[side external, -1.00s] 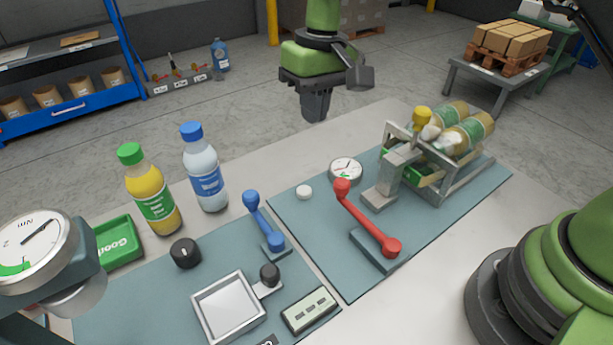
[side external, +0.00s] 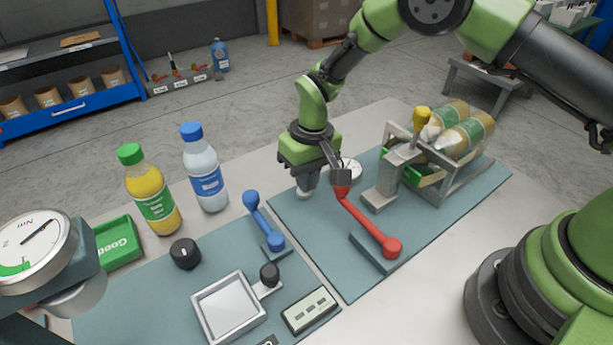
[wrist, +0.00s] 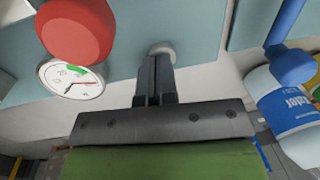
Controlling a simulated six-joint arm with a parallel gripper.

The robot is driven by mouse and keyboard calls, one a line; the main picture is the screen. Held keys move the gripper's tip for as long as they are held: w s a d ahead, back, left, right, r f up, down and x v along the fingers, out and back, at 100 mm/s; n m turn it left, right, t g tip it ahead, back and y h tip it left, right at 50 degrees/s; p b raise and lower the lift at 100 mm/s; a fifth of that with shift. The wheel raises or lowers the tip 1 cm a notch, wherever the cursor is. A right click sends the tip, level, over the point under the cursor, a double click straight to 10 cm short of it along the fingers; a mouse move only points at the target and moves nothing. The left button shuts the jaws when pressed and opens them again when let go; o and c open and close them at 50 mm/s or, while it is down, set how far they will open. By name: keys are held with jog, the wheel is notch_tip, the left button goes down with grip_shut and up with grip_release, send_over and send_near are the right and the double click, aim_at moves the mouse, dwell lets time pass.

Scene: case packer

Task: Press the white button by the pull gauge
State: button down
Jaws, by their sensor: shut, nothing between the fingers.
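The white button (wrist: 161,47) shows in the wrist view just beyond my fingertips, on the blue-green mat. My gripper (side external: 306,188) is shut and empty, pointing down over the button's place in the side view, where the fingers mostly hide the button. In the wrist view the closed fingers (wrist: 156,62) end right at the button. I cannot tell whether they touch it. The round white pull gauge (side external: 353,169) is just right of my gripper, partly hidden by it. The gauge's dial also shows in the wrist view (wrist: 72,80).
A red lever (side external: 366,222) stands close to the right of my gripper, and a blue lever (side external: 262,220) to the left. A blue-capped bottle (side external: 205,172) stands further left. A metal frame (side external: 440,185) holding bottles, with a yellow knob, is at the right.

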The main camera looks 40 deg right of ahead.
jog(key=shift+f, duration=0.15)
jog(key=shift+s+f, duration=0.1)
jog(key=shift+f, duration=0.85)
notch_tip(320, 180, up, 15)
jog(key=w+d, duration=0.1)
jog(key=shift+d, duration=0.15)
dwell(0.4)
